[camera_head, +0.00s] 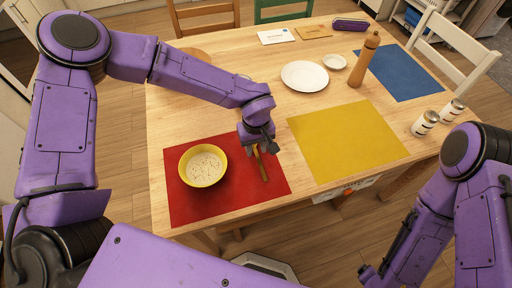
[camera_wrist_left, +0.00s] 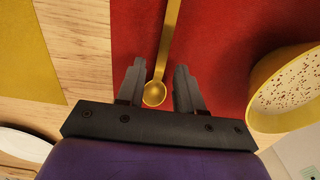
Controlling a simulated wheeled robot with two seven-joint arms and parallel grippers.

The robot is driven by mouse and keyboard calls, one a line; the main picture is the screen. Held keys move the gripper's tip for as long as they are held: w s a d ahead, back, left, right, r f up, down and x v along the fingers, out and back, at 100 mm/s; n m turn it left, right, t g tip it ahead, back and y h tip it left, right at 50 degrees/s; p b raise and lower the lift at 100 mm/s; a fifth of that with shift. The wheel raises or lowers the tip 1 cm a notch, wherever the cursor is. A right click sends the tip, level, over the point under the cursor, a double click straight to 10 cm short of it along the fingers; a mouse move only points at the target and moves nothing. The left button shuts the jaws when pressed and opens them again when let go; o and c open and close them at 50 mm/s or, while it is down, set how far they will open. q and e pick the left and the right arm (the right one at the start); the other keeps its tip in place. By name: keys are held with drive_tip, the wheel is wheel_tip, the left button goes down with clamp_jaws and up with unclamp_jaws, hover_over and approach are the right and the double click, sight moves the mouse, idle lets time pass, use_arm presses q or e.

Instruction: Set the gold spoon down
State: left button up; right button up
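The gold spoon (camera_head: 263,170) appears to lie on the red mat (camera_head: 215,208), just right of the yellow bowl (camera_head: 203,166). My left gripper (camera_head: 262,150) is low over the spoon's near-gripper end. In the left wrist view, the spoon's round end (camera_wrist_left: 155,93) shows between the two fingers of my left gripper (camera_wrist_left: 158,88). The fingers are apart, with a visible gap on each side of the spoon. The spoon's handle runs away over the red mat. My right gripper (camera_head: 371,274) hangs low at the lower right, off the table, and its fingers are hard to make out.
The bowl holds speckled pale food and stands close beside the left gripper. A yellow mat (camera_head: 345,140) lies to the right.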

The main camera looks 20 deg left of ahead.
sight(256, 151)
use_arm(q)
wheel_tip(256, 151, up, 11)
drive_tip(key=shift+r, duration=0.15)
